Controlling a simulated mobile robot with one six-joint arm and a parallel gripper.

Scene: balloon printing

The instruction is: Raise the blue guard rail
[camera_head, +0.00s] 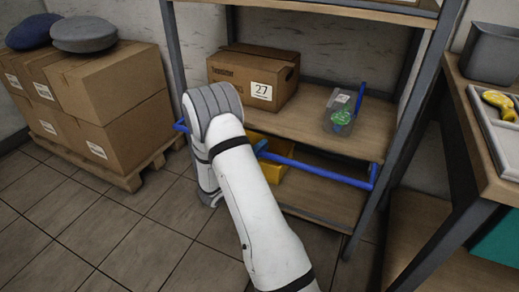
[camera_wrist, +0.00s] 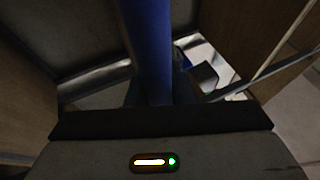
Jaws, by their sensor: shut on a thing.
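The blue guard rail (camera_head: 318,170) runs across the front of the shelf unit, just below the front edge of the middle shelf. Its right end bends up near the right post, and its left end (camera_head: 181,126) shows beside the left post. My white arm covers its middle part. In the wrist view the rail (camera_wrist: 148,45) runs up the picture from my gripper (camera_wrist: 155,102). My gripper is shut on the rail. Its fingers are hidden behind my arm in the head view and are dark in the wrist view.
The middle shelf (camera_head: 335,137) holds a cardboard box (camera_head: 255,78) marked 27 and a clear container (camera_head: 341,112) with green contents. A yellow bin (camera_head: 268,172) sits below. Stacked boxes (camera_head: 105,92) stand on a pallet at left. A workbench (camera_head: 480,140) is at right.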

